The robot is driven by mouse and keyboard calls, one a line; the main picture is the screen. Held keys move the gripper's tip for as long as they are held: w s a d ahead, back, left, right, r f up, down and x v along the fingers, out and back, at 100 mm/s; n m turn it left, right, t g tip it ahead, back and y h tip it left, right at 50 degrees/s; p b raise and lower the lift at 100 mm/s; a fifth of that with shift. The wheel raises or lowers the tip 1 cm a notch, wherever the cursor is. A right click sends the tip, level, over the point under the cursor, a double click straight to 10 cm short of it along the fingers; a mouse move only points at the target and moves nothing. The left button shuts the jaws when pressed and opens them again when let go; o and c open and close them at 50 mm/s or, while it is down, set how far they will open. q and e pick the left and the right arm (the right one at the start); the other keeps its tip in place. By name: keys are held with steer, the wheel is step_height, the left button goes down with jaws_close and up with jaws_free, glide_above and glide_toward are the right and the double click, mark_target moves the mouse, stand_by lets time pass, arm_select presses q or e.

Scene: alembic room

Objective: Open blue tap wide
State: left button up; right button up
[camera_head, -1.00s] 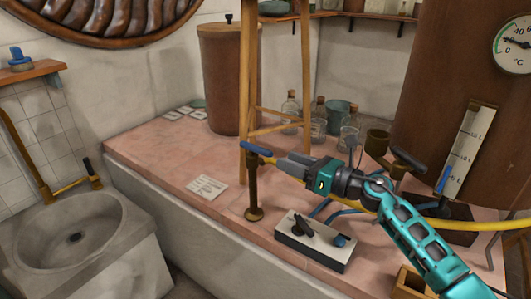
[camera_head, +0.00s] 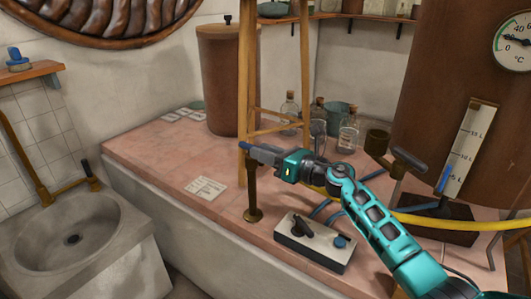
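A brass tap post (camera_head: 253,195) stands on the front edge of the pink tiled bench, with a blue lever handle at its top. My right gripper (camera_head: 262,153) is at that handle, reaching in from the right, and its fingers cover most of it. Only a little blue (camera_head: 247,147) shows at the fingertips. I cannot tell whether the fingers are closed on the handle or only beside it. My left gripper is out of view.
A white control box (camera_head: 313,242) with a black lever and a blue knob sits right of the post. A wooden stand leg (camera_head: 245,90) rises just behind it. Glass bottles (camera_head: 348,130) stand behind my arm. A stone sink (camera_head: 75,235) is at left.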

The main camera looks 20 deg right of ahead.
jaws_close()
